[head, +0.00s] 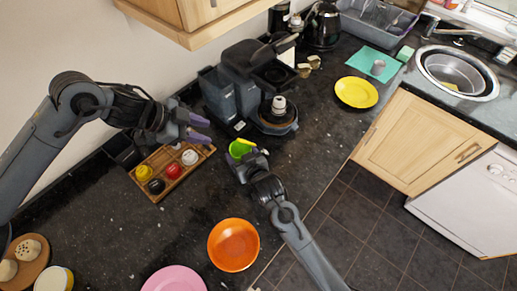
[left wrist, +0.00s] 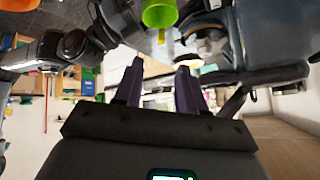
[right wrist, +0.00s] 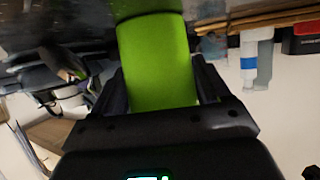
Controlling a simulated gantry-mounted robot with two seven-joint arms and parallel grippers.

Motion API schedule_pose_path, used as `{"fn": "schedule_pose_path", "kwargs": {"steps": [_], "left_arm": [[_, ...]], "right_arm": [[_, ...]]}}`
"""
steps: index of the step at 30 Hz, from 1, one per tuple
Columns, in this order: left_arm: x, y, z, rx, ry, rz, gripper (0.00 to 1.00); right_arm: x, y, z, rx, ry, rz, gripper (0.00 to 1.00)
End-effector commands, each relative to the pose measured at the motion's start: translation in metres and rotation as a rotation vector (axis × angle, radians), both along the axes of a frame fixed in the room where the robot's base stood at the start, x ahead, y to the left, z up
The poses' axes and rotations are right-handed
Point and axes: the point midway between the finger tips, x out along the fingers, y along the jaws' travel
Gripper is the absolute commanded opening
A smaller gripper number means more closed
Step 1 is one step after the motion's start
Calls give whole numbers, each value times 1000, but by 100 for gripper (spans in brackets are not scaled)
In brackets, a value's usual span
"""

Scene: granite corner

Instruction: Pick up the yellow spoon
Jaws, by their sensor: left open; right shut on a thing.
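A bright green cup (head: 237,150) is held by my right gripper (head: 247,158) near the middle of the counter. In the right wrist view the green cup (right wrist: 158,62) fills the space between the fingers. A small yellow piece, which looks like part of the yellow spoon (head: 248,142), shows at the cup's rim. It also shows as a short yellow strip beside the cup in the left wrist view (left wrist: 161,37); the rest is hidden. My left gripper (head: 203,129) is open and empty, left of the cup and apart from it, above the spice tray's edge.
A wooden tray (head: 150,163) with several small jars lies under my left gripper. A coffee machine (head: 240,85) stands behind the cup. An orange bowl (head: 233,245), a pink plate (head: 174,280) and a yellow plate (head: 356,92) are on the counter. Bare counter lies right of the cup.

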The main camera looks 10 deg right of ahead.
Motion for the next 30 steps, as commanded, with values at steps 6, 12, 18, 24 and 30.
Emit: {"fn": "schedule_pose_path", "kwargs": {"steps": [6, 12, 18, 24, 30], "left_arm": [[1, 1, -2, 71, -278, -316, 40], [-1, 1, -16, 152, -537, -647, 40], [-4, -5, -27, 226, -796, -997, 40], [-6, -13, -37, 292, -1054, -1368, 40], [-7, -24, -44, 347, -1306, -1760, 40]], "right_arm": [[0, 0, 0, 0, 0, 0, 47], [0, 0, 0, 0, 0, 0, 47], [0, 0, 0, 0, 0, 0, 47], [0, 0, 0, 0, 0, 0, 47], [0, 0, 0, 0, 0, 0, 47]]}}
